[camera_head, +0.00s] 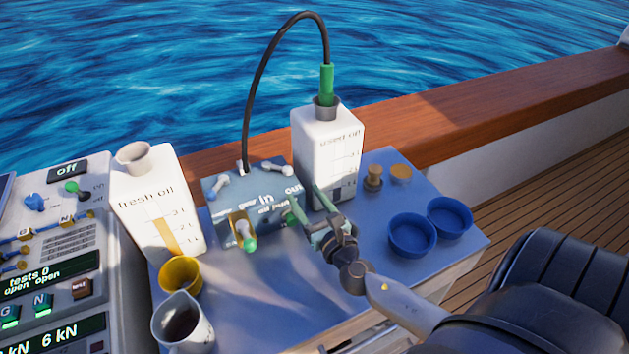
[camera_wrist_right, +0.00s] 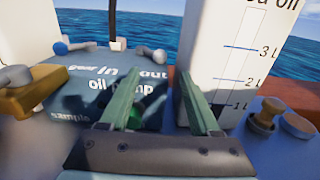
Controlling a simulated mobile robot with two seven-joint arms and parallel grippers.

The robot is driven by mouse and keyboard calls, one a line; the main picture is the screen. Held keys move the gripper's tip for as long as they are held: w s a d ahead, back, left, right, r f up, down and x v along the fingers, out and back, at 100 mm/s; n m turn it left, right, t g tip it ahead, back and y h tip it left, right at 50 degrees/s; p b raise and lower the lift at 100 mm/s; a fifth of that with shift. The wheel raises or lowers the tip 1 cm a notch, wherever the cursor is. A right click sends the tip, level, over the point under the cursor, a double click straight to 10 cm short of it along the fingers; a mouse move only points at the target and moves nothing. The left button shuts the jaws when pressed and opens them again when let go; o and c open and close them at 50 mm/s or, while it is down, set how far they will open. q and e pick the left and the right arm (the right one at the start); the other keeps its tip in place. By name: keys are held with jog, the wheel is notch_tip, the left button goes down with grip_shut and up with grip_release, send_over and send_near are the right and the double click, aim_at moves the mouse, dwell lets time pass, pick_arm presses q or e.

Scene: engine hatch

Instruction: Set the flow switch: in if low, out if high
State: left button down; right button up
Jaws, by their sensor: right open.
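The blue oil pump box (camera_head: 226,187) has the words "in" and "out" on its top. A pale lever (camera_head: 276,168) lies at its back edge by these words; it also shows above "out" in the right wrist view (camera_wrist_right: 150,53). Another lever (camera_head: 218,187) with a bluish knob sits at the back left. A brass-coloured piece with a green and white handle (camera_head: 246,237) is at the front. My right gripper (camera_head: 309,202) is open and empty at the box's right side, between it and the used oil bottle (camera_head: 312,150). Its fingers partly hide a green part in the wrist view. My left gripper is not in view.
A black hose arcs from the pump box to a green plug (camera_head: 327,85) in the used oil bottle. The fresh oil bottle (camera_head: 140,200), yellow cup (camera_head: 180,274) and jug (camera_head: 180,325) stand left. A control panel (camera_head: 60,240) is far left.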

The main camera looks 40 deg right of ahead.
jog(key=shift+b+v, duration=0.3)
jog(key=shift+v, duration=1.75)
jog(key=shift+s, duration=0.1)
